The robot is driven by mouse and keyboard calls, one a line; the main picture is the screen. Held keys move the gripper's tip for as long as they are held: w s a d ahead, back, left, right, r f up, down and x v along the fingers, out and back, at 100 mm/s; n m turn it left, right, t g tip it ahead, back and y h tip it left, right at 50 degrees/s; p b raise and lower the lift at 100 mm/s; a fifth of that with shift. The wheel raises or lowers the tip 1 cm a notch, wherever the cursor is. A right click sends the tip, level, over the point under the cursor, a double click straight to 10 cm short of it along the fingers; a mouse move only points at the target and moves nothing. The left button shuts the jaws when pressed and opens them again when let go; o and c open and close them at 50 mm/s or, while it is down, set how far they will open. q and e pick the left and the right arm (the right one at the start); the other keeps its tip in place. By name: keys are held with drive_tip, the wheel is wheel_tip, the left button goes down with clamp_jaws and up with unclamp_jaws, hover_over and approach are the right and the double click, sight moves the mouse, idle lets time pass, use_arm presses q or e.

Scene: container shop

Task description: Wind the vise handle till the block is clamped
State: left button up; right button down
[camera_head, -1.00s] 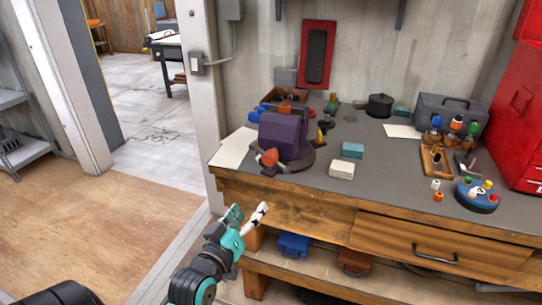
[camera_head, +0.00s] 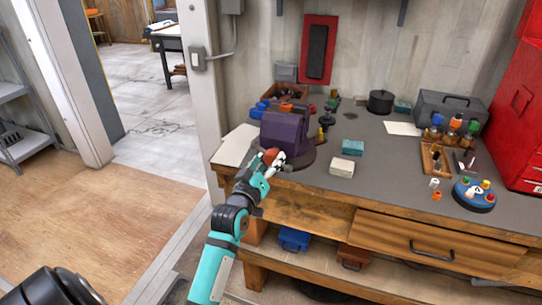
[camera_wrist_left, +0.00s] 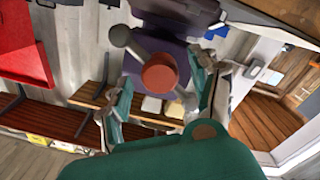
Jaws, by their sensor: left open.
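The purple vise (camera_head: 284,136) stands near the left front of the workbench. Its red handle hub (camera_head: 268,156) faces the bench's front edge. In the left wrist view the vise (camera_wrist_left: 172,52) is behind the round red hub (camera_wrist_left: 160,73), and a grey handle bar with a ball end (camera_wrist_left: 120,37) runs slantwise across it. My left gripper (camera_head: 272,165) is at the handle, open, with one finger on each side of the hub in the wrist view. I cannot tell whether the fingers touch it. I cannot make out a block in the jaws. My right gripper is out of view.
The workbench (camera_head: 385,165) holds a teal block (camera_head: 353,147) and a pale block (camera_head: 341,167) right of the vise. Paper (camera_head: 235,146) lies left of it. A black pot (camera_head: 381,102), a grey toolbox (camera_head: 450,110) and a red cabinet (camera_head: 520,105) are farther right.

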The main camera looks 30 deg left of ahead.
use_arm(q)
drive_tip(key=shift+x, duration=0.85)
drive_tip(key=shift+w, duration=0.15)
drive_tip(key=c, duration=1.2)
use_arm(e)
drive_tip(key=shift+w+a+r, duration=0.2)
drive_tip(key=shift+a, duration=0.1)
use_arm(q)
drive_tip(key=shift+m+p, duration=0.3)
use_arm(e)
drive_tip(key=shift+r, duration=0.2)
